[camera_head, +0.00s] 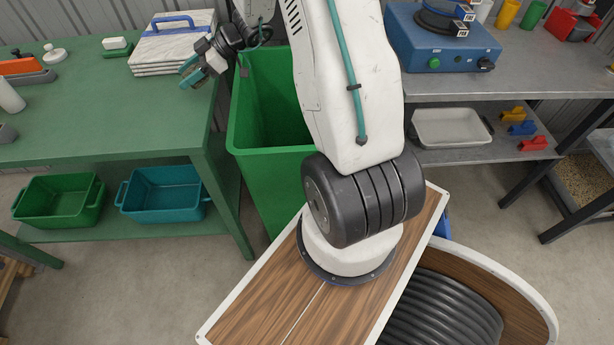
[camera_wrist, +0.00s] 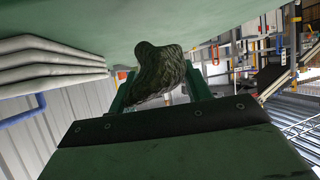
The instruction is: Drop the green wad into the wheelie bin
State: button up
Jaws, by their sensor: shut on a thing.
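The dark green, crumpled wad (camera_wrist: 158,72) is between the two teal fingers of my gripper (camera_wrist: 160,66) in the wrist view, and the gripper is shut on it. In the head view my gripper (camera_head: 190,75) hangs over the right edge of the green table, left of the bin. The wad cannot be made out clearly there. The green wheelie bin (camera_head: 275,165) stands open between the table and the grey bench. My arm hides its right part, and its floor is not visible.
The green table (camera_head: 85,115) carries a stack of pale slabs (camera_head: 165,45) with a blue handle, close to my gripper. Green (camera_head: 60,200) and teal crates (camera_head: 163,195) sit on its lower shelf. A grey bench (camera_head: 530,70) with a blue device (camera_head: 440,40) stands right.

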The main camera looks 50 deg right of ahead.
jog(key=s+d, duration=0.8)
jog(key=d, duration=0.3)
jog(key=s+d, duration=0.7)
jog(key=d, duration=0.4)
jog(key=shift+m, duration=0.3)
jog(key=shift+s+f, duration=0.1)
jog(key=shift+f, duration=2.2)
jog(key=o, duration=1.1)
jog(key=shift+c, duration=0.2)
jog(key=shift+d, duration=0.1)
jog(key=v, duration=0.7)
jog(key=shift+s+d+r, duration=0.15)
jog(key=shift+s+r, duration=0.1)
